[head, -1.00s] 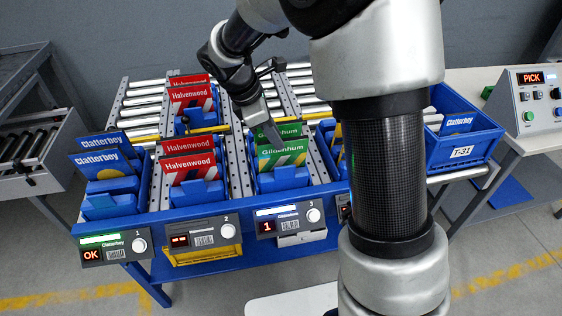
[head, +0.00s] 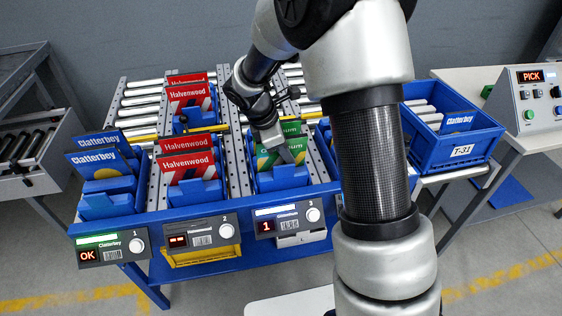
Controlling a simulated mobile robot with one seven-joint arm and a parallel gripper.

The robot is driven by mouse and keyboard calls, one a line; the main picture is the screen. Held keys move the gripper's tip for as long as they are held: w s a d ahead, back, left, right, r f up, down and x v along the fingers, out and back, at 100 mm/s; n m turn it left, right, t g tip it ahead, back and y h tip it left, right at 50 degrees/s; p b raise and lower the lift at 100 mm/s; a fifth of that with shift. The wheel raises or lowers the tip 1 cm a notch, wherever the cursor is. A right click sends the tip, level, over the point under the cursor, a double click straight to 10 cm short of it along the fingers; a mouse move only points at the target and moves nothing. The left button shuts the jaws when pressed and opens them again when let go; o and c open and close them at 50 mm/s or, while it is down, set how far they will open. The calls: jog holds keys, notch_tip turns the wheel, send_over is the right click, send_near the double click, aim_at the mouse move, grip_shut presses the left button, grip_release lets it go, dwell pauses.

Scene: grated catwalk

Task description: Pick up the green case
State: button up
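Green cases stand upright in the blue bin of lane 3 (head: 283,179). The front green case (head: 299,149) has a yellow and white lower part, and another green case (head: 291,128) shows behind it. My gripper (head: 283,155) points down at the front case, with its fingers covering the middle of that case and its label. I cannot tell from this view whether the fingers touch the case or how far apart they are.
Lanes 1 and 2 hold blue Clatterbey cases (head: 100,162) and red Halvenwood cases (head: 188,163). A blue tote marked T-31 (head: 462,151) stands at the right, partly behind my arm. A control box showing PICK (head: 532,98) sits on the right table.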

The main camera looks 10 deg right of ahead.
jog(key=shift+f, duration=0.25)
dwell(0.3)
grip_shut()
